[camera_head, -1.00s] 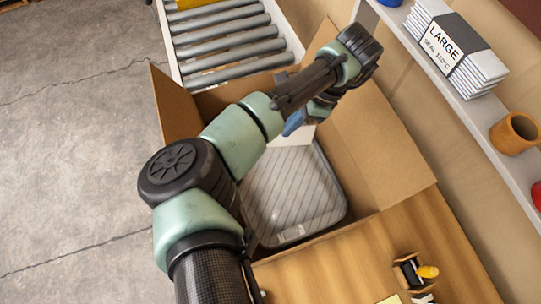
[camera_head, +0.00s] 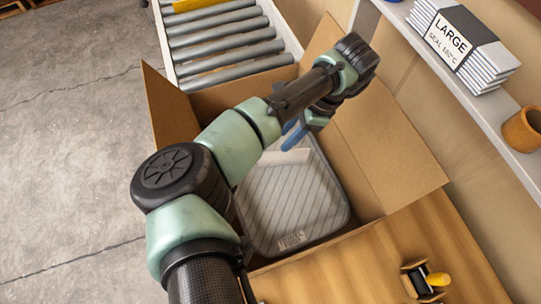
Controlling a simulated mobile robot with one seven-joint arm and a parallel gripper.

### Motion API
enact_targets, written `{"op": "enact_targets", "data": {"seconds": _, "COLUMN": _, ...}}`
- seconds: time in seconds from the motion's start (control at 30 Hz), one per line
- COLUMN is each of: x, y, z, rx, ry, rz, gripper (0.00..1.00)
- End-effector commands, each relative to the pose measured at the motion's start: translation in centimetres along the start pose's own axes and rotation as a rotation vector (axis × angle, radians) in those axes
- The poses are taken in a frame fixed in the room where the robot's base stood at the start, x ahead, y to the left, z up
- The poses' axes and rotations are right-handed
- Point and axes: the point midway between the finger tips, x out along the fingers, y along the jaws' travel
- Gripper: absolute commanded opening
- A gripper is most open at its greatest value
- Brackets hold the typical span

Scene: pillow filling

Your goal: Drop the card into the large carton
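The large carton (camera_head: 395,150) stands open with its flaps spread. Inside it lies a grey, striped, rounded package (camera_head: 295,205). The white card (camera_head: 287,157) is inside the carton at the far end of this package; it appears to lie on it, apart from the fingers, partly hidden by my arm. My gripper (camera_head: 293,131) is over the carton, above the card. Its two blue fingers show apart, with nothing visible between them.
A roller conveyor (camera_head: 225,45) adjoins the carton's far side. A wooden table (camera_head: 400,250) with a yellow-handled stamp (camera_head: 428,280) is in front. A shelf (camera_head: 470,105) at right holds a stack labelled LARGE (camera_head: 462,45) and an orange-brown cup (camera_head: 523,130).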

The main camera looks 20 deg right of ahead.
Motion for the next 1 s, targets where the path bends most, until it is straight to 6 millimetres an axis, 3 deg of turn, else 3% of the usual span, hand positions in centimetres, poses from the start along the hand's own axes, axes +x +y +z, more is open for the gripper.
{"op": "enact_targets", "data": {"seconds": 0.27, "x": -0.9, "y": -0.1, "z": -0.1, "rx": 0.001, "ry": 0.002, "rz": -0.002, "gripper": 0.37}}
{"op": "enact_targets", "data": {"seconds": 0.7, "x": -10.3, "y": -0.1, "z": 0.2, "rx": 0.000, "ry": -0.003, "rz": -0.006, "gripper": 0.37}}
{"op": "enact_targets", "data": {"seconds": 1.0, "x": -12.9, "y": 0.0, "z": 0.0, "rx": 0.000, "ry": -0.001, "rz": 0.000, "gripper": 0.37}}
